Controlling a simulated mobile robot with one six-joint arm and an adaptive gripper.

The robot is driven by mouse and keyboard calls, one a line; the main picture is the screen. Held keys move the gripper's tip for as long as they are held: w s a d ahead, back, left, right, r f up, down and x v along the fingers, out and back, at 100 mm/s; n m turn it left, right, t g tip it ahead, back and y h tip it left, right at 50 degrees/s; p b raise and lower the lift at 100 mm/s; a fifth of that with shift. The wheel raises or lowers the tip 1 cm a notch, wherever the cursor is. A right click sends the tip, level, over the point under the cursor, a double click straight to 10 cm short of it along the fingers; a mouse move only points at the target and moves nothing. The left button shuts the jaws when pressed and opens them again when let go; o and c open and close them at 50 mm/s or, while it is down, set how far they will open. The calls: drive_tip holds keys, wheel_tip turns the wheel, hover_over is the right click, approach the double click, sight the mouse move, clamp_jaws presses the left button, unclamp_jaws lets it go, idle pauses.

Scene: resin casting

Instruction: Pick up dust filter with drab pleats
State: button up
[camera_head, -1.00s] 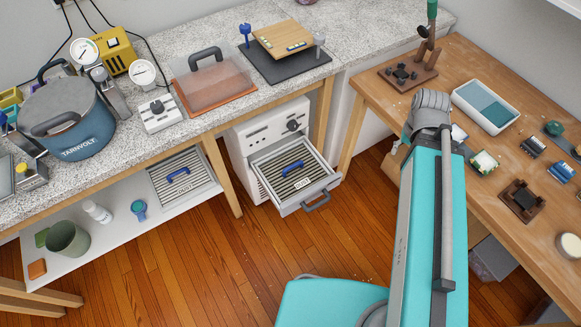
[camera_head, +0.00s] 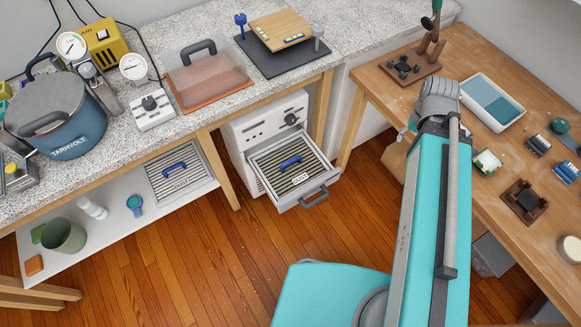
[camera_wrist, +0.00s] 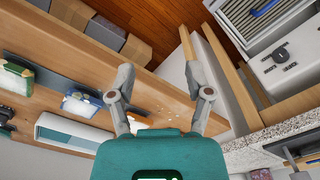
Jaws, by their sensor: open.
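Two dust filters with blue handles show in the head view. One filter (camera_head: 297,180) lies in the open drawer of the white unit; its pleats look dull grey-beige between dark lines. The other filter (camera_head: 160,184) lies on the low shelf under the counter, with greyer pleats. The drawer filter shows partly at the top right of the wrist view (camera_wrist: 249,24). My gripper (camera_wrist: 158,68) is open and empty in the wrist view, above the wooden bench edge and apart from both filters. In the head view my arm hides its fingers.
The open drawer (camera_head: 284,207) juts from the white unit (camera_head: 240,135) below the counter, beside a table leg. The wooden bench (camera_head: 483,165) carries a tray (camera_head: 467,96) and several small parts. A blue pot (camera_head: 75,133) stands on the counter. The floor before the drawer is clear.

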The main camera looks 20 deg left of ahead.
drive_tip(key=w+a+f+n+b, duration=0.4)
drive_tip(key=a+f+n+b, duration=0.3)
drive_tip(key=a+f+b, duration=0.1)
drive_tip(key=w+a+f+n+b, duration=0.3)
drive_tip(key=a+f+n+b, duration=0.35)
drive_tip(key=a, duration=0.25)
drive_tip(key=a+f+n+b, duration=0.7)
drive_tip(key=a, duration=0.3)
drive_tip(key=a+f+n+g+h+b, duration=0.1)
drive_tip(key=a+f+n+b, duration=0.6)
drive_tip(key=a, duration=0.4)
drive_tip(key=shift+w+a+f+h+b, duration=0.25)
drive_tip(key=shift+a+f+h+b, duration=0.05)
drive_tip(key=shift+b, duration=0.1)
drive_tip(key=f+b, duration=0.4)
drive_tip(key=d+f+b, duration=0.1)
drive_tip(key=f+b, duration=0.1)
drive_tip(key=shift+s+f, duration=0.15)
drive_tip(key=shift+s, duration=0.25)
drive_tip(key=shift+f+b, duration=0.2)
drive_tip(key=shift+b, duration=0.15)
drive_tip(key=shift+f, duration=0.1)
